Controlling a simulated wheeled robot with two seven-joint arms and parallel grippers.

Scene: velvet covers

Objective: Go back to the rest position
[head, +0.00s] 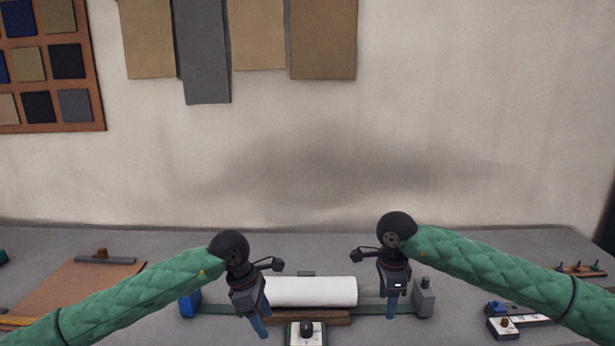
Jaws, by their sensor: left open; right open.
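My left gripper (262,327) is over the left end of the white roll, pointing down. Its blue fingers show below a dark wrist, and the gap between them is hard to see. My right gripper (391,304) is over the right part of the bench, just right of the white roll, also pointing down. Nothing shows held in either one. My two arms, in green quilted sleeves, come in from the lower left and the right. The white roll (312,291) lies level on a holder between the grippers. My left gripper hides its left end.
A blue block (189,304) and a grey block (425,300) flank the roll. A small device with a black knob (306,333) sits in front. A brown board (78,285) lies left; a switch box (503,327) is at right. Fabric samples (205,50) hang on the wall.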

